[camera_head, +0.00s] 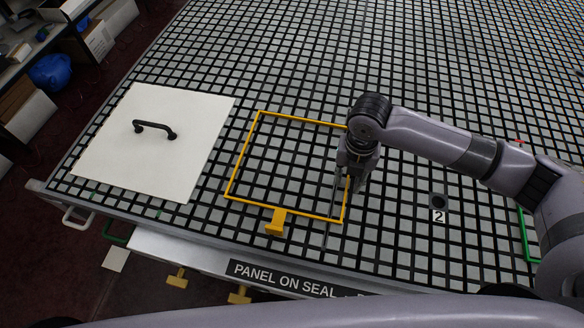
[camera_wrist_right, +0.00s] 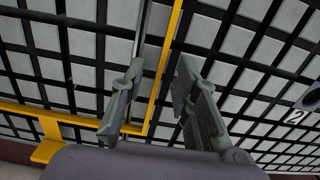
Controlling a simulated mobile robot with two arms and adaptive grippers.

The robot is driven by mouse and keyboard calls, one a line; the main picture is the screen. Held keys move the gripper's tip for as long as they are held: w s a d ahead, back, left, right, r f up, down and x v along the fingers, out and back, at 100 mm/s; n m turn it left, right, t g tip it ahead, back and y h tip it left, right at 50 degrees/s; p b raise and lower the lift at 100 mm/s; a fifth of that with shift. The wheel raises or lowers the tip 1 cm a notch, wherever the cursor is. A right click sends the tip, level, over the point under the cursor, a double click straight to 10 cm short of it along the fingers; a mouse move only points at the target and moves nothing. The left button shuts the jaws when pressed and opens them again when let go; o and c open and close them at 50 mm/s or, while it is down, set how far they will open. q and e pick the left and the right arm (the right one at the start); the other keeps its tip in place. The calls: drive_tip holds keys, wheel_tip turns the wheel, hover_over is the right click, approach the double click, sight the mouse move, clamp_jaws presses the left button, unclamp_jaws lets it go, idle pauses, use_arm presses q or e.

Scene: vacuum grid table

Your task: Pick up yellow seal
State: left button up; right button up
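The yellow seal (camera_head: 241,155) is a thin rectangular frame lying on the black-and-grey grid table, with a yellow tab (camera_head: 277,222) on its near side. My right gripper (camera_head: 340,200) points down over the seal's right bar. In the right wrist view the right gripper (camera_wrist_right: 160,68) is open, with the yellow seal's bar (camera_wrist_right: 168,58) running between its two fingers, and neither finger visibly grips it. The seal's corner and part of the tab show at the lower left there. The gap between fingertips and table is hard to judge. My left gripper is not in view.
A white square panel (camera_head: 190,125) with a black handle (camera_head: 154,127) lies left of the seal on the grid table (camera_head: 300,60). A "2" label (camera_head: 438,217) and a green frame (camera_head: 524,235) are to the right. The front edge has a "PANEL ON SEAL" sign (camera_head: 290,280) and yellow knobs.

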drive_tip(key=shift+f, duration=0.25)
drive_tip(key=shift+c, duration=0.4)
clamp_jaws()
